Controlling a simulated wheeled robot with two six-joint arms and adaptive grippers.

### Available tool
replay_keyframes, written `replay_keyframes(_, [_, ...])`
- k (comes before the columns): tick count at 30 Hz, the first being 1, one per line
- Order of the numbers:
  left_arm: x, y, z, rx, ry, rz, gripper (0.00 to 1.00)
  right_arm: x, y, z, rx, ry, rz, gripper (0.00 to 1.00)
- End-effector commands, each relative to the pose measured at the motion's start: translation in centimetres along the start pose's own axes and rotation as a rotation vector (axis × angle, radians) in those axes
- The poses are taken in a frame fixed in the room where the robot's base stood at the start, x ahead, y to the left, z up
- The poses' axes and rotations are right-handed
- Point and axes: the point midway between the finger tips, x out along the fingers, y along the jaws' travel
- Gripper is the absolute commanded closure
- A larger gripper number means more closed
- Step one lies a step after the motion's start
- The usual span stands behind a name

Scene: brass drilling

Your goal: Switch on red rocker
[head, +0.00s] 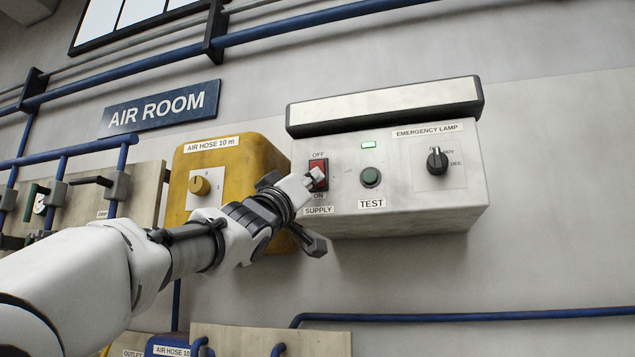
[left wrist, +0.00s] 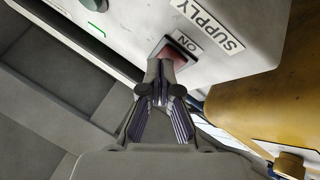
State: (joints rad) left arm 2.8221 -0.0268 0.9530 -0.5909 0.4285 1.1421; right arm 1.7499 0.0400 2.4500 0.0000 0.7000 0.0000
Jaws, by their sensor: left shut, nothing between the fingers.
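The red rocker (head: 318,172) is set in the front of the white emergency lamp box, between the labels OFF above and ON below. My left gripper (head: 313,182) is shut and empty, with its tips at the rocker in the head view, covering part of it. In the left wrist view the shut fingertips (left wrist: 165,66) reach to the rocker's ON end, and a strip of the red rocker (left wrist: 172,48) shows beyond them. Whether the tips touch it, and which way the rocker is tilted, I cannot tell. My right gripper is not in view.
The lamp box (head: 410,205) also bears a green TEST button (head: 371,177), a lit green indicator (head: 369,145) and a black rotary knob (head: 437,161). A yellow air hose box (head: 262,155) stands close on the left. Blue pipes (head: 480,317) run along the wall.

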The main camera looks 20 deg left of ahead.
Motion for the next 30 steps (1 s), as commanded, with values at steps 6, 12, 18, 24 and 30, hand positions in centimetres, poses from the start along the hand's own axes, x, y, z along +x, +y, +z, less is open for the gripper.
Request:
replay_keyframes(6, [-0.1, 0.1, -0.1, 0.000, 0.000, 0.000, 1.00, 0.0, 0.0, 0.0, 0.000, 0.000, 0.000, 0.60])
replay_keyframes(12, [-0.7, 0.5, -0.5, 0.000, 0.001, 0.000, 1.00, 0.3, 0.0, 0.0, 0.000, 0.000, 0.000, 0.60])
replay_keyframes(18, [-1.2, 0.8, -0.9, 0.000, 0.000, 0.000, 1.00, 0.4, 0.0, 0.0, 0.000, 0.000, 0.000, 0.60])
replay_keyframes(24, [-1.2, 0.8, -0.9, 0.000, 0.000, 0.000, 1.00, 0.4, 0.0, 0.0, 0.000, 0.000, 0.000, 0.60])
replay_keyframes(30, [-2.2, 1.5, -1.5, 0.000, 0.001, 0.000, 1.00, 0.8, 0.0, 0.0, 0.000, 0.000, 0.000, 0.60])
